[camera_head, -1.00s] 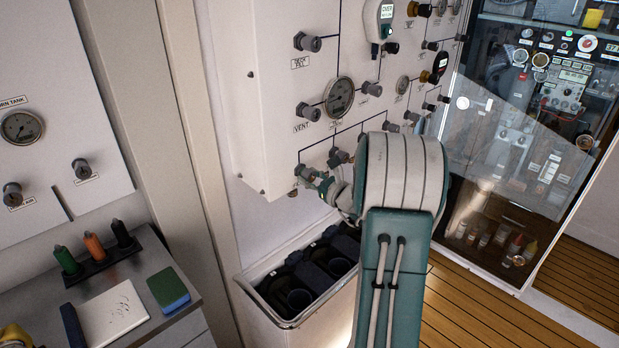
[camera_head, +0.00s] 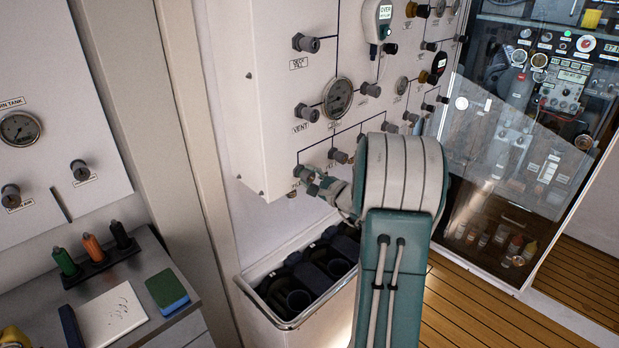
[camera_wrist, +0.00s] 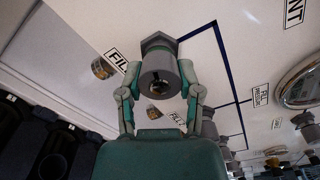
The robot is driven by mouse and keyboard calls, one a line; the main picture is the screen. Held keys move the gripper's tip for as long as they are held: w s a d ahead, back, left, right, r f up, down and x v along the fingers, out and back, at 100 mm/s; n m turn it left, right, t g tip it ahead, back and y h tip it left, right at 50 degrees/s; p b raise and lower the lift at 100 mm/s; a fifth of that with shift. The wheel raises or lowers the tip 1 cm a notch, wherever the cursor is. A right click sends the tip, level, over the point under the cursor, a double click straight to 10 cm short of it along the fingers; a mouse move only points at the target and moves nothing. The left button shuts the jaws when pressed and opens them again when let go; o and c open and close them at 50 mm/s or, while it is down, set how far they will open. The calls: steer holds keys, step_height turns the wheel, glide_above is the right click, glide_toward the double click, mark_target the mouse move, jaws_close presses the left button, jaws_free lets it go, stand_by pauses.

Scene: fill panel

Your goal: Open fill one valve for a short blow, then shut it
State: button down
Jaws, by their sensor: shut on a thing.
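The grey round valve knob (camera_wrist: 160,76) sits at the lower left of the white panel, between my fingers in the wrist view. My gripper (camera_wrist: 159,92) is shut on it, with one green-grey finger on each side. In the head view my gripper (camera_head: 309,182) is at the panel's lower left corner, and the fingers cover much of the knob. Two labels (camera_wrist: 117,60) near the knob read "FILL"; their numbers are not legible. The fill pressure label (camera_wrist: 261,95) is to the right. How far the valve is turned cannot be told.
More valve knobs, such as the vent knob (camera_head: 307,112), and a gauge (camera_head: 338,98) are on the panel above. An open bin (camera_head: 290,322) with dark items stands below. A side counter (camera_head: 180,322) is at the left, and a glass-fronted cabinet (camera_head: 510,180) at the right.

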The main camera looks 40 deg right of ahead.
steer(key=shift+a+n, duration=0.15)
steer(key=shift+n, duration=2.25)
steer(key=shift+f, duration=0.15)
steer(key=shift+c, duration=1.4)
jaws_free()
